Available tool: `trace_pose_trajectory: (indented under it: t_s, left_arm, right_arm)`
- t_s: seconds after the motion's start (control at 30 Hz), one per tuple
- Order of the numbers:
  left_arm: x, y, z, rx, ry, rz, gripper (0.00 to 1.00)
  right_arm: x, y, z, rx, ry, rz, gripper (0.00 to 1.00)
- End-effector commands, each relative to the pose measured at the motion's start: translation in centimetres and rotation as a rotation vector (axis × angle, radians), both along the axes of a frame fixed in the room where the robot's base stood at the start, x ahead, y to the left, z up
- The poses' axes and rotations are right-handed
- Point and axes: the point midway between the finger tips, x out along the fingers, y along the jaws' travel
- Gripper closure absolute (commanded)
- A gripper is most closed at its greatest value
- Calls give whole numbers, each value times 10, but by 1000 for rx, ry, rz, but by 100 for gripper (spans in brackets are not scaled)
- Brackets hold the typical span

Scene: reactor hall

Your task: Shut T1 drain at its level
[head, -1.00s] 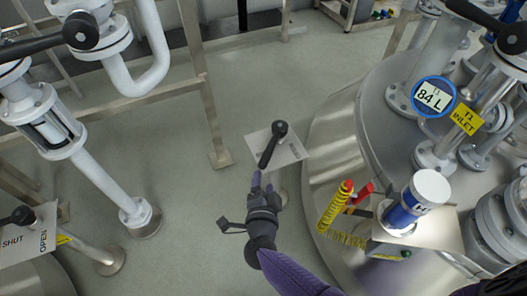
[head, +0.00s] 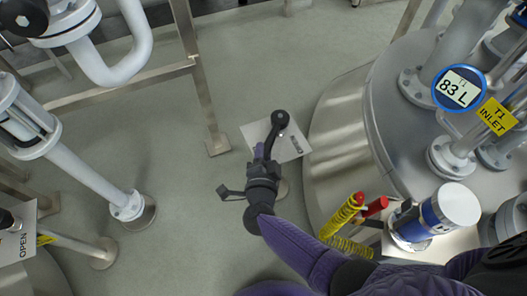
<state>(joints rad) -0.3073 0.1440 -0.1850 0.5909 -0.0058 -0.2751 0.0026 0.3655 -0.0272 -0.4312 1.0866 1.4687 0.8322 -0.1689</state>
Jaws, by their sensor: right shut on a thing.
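The black lever handle (head: 275,133) is on a pale label plate (head: 292,148) low beside the tank T1 (head: 345,125). Its round hub is at the top, and the handle runs down and left into my right gripper (head: 262,156). That gripper is shut on the handle; the gripped end is mostly hidden by the fingers. The plate's lettering is too small to read. The round blue-rimmed level display (head: 459,88) on T1 reads 83 L. A yellow T1 INLET tag (head: 497,116) hangs beside it. My left gripper is not in view.
A metal frame (head: 197,85) and white pipes (head: 85,170) stand at left. Another plate marked OPEN (head: 22,240) is at lower left. Grey floor between is clear.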

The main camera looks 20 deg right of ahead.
Motion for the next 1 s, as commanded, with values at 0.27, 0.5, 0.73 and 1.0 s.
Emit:
trace_pose_trajectory:
  t_s: [0.27,0.5,0.73,1.0]
  left_arm:
    - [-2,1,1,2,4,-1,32]
    - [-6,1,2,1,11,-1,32]
    - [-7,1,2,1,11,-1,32]
    - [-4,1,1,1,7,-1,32]
  right_arm:
    - [0,0,0,0,0,0,100]
    - [0,0,0,0,0,0,100]
    - [0,0,0,0,1,-1,100]
    - [0,0,-1,1,1,0,100]
